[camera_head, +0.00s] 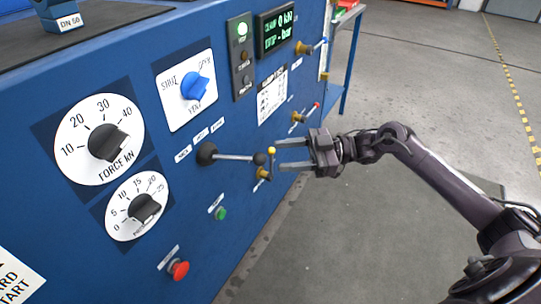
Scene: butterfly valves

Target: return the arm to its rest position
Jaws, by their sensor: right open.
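My right gripper (294,155) is open, its two grey fingers pointing left toward the blue panel. Its fingertips are close to the black ball end of a silver lever (235,157) and a small yellow-tipped brass valve handle (271,163). Nothing shows between the fingers. I cannot tell whether a fingertip touches the lever or the valve. My right arm (435,175) reaches in from the lower right. My left gripper is not in view.
The blue panel (140,255) carries a force dial (108,143), a smaller dial (145,208), a blue selector knob (195,86), a red button (179,270) and a green button (221,213). More brass valves (298,117) sit farther along. Open grey floor (430,60) lies to the right.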

